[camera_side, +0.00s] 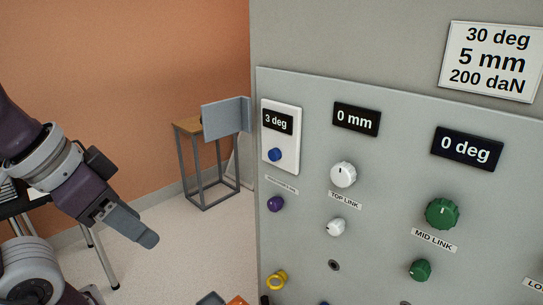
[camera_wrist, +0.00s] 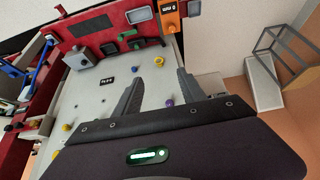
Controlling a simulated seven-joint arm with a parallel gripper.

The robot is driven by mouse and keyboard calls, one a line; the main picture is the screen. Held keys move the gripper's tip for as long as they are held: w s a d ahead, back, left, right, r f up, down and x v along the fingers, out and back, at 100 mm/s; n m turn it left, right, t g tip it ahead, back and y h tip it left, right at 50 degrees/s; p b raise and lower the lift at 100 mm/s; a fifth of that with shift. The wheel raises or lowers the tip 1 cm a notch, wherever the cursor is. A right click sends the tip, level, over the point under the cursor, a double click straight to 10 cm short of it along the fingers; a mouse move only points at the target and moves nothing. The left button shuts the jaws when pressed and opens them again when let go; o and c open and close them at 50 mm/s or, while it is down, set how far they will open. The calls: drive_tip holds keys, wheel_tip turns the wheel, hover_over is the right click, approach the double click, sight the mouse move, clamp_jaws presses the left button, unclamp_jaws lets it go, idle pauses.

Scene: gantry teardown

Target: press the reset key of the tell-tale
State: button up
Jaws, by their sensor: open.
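The tell-tale is a white box (camera_side: 287,116) on the upper left of the grey panel in the side view, its dark display reading "3 deg". Its round blue key (camera_side: 275,154) sits below the display, uncovered. My gripper (camera_side: 150,240) is at the lower left of the side view, well apart from the panel and pointing down to the right. In the wrist view its two fingers (camera_wrist: 158,78) stand apart with nothing between them. I cannot make out the white tell-tale surely in the wrist view.
The grey panel (camera_side: 310,185) carries a purple knob (camera_side: 275,204), white knobs, green knobs (camera_side: 442,213) and a yellow ring (camera_side: 276,280). Displays read "0 mm" (camera_side: 356,119) and "0 deg" (camera_side: 467,148). A small table (camera_side: 188,126) stands behind.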

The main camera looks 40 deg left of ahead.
drive_tip(key=shift+w+r+m, duration=0.2)
drive_tip(key=shift+w+m, duration=0.1)
drive_tip(key=shift+m, duration=0.1)
drive_tip(key=c, duration=0.3)
drive_tip(key=w+r+m, duration=0.1)
drive_tip(key=m, duration=0.1)
drive_tip(key=w+r+m+t, duration=0.1)
drive_tip(key=w, duration=0.1)
drive_tip(key=w+r+m, duration=0.1)
drive_tip(key=m, duration=0.1)
drive_tip(key=shift+w+r+m, duration=0.15)
drive_tip(key=shift+w+m, duration=0.15)
clamp_jaws()
drive_tip(key=w+d+r+m+t, duration=0.1)
drive_tip(key=w+r+m+t, duration=0.1)
drive_tip(key=w+r+m, duration=0.4)
drive_tip(key=w+m, duration=0.2)
drive_tip(key=m, duration=0.3)
drive_tip(key=shift+w+r+m+t, duration=0.2)
drive_tip(key=shift+w+m+t, duration=0.1)
drive_tip(key=shift+w+t, duration=0.1)
drive_tip(key=shift+f, duration=0.1)
approach(272, 157)
wheel_tip(272, 157, down, 4)
drive_tip(key=w, duration=0.3)
drive_tip(key=shift+w, duration=0.65)
